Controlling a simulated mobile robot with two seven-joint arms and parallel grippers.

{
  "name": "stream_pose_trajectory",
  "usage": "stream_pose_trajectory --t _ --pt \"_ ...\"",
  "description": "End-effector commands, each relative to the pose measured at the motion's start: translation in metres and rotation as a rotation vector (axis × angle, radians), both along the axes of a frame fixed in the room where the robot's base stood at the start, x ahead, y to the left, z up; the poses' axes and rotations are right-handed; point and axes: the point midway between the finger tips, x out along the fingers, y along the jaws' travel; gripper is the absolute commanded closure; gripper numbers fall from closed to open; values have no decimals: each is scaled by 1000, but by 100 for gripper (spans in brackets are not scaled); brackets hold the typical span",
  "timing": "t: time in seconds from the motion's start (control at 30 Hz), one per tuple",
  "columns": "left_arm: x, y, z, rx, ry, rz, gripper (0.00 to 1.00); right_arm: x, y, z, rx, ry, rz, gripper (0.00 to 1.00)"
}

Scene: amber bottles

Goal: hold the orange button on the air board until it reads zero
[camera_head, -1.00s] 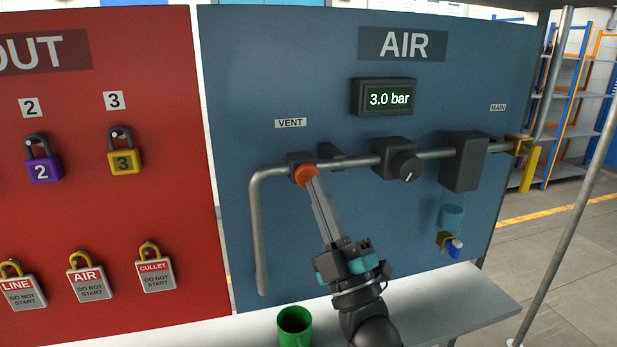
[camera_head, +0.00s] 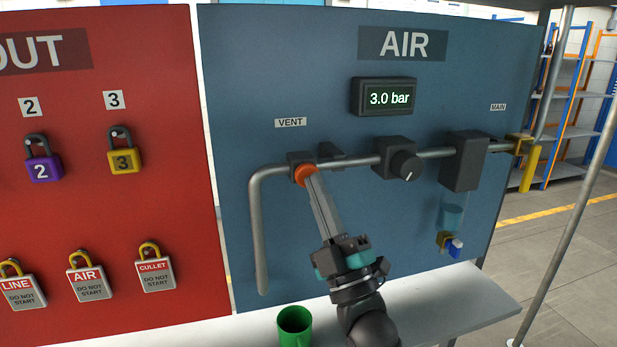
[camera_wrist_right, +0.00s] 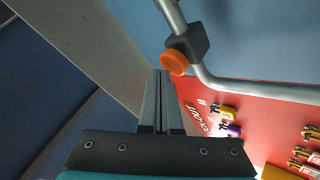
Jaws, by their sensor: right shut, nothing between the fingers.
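The blue air board (camera_head: 290,75) has a display (camera_head: 388,98) that reads 3.0 bar. The orange button (camera_head: 305,174) sits on a dark block under the VENT label (camera_head: 290,123). My right gripper (camera_head: 312,182) is shut and empty, its fingertips at the lower edge of the button in the head view. In the right wrist view the orange button (camera_wrist_right: 174,63) shows just beyond and slightly right of the fingertips (camera_wrist_right: 159,74). I cannot tell whether they touch it. My left gripper is not in view.
A grey pipe (camera_head: 257,235) runs along the board, with a black knob (camera_head: 405,166) and a dark block (camera_head: 464,162) to the right. A green cup (camera_head: 294,326) stands on the shelf (camera_head: 470,300) below. A red board (camera_head: 160,60) with padlocks and tags is at left.

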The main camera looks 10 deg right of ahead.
Motion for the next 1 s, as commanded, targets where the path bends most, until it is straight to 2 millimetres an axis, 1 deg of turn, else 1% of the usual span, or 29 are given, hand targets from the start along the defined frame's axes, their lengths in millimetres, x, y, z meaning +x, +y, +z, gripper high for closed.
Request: stream_pose_trajectory --t 0.4,1.0 --pt "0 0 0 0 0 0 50 1 0 0 0 0 0 100" --pt "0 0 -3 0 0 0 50 8 0 0 0 0 0 100"
